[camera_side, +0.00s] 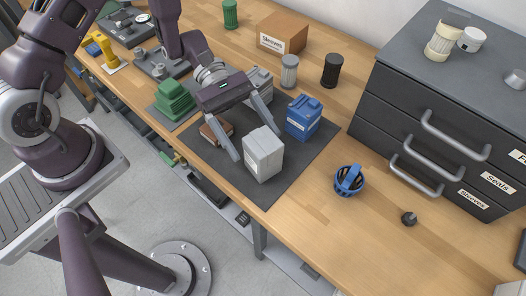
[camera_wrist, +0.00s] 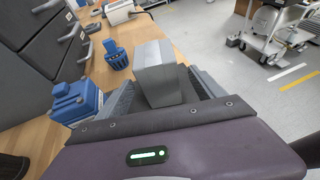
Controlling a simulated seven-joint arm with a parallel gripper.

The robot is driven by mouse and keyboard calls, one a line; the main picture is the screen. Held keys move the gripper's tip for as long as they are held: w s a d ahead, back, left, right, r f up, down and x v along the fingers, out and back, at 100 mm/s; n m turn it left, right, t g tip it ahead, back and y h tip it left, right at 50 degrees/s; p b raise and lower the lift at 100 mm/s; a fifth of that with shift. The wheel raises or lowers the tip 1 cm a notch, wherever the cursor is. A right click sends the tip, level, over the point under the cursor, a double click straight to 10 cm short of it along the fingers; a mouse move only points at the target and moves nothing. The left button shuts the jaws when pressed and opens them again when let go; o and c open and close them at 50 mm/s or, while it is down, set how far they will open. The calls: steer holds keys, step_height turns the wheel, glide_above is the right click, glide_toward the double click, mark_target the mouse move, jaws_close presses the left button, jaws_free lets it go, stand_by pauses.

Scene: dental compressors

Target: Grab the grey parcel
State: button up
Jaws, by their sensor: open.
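The grey parcel (camera_side: 263,157) is a light grey box at the front edge of the dark mat in the side view. In the wrist view the parcel (camera_wrist: 160,72) stands between the two fingers. My gripper (camera_side: 256,146) is open, with one fingertip left of the parcel and the other behind its right side. In the wrist view the open gripper (camera_wrist: 163,92) has a gap beside the parcel. I cannot tell whether either finger touches it.
A blue box (camera_side: 302,118) stands close right of the parcel on the mat (camera_side: 268,195). A brown box (camera_side: 217,131) lies left, and another grey box (camera_side: 260,80) stands behind my gripper. A blue basket-like part (camera_side: 349,181) and drawers (camera_side: 430,130) are to the right.

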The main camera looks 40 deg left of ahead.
mark_target(272, 166)
steer(key=x, duration=0.7)
steer(key=shift+d+r, duration=0.15)
steer(key=shift+r, duration=0.05)
steer(key=c, duration=1.6)
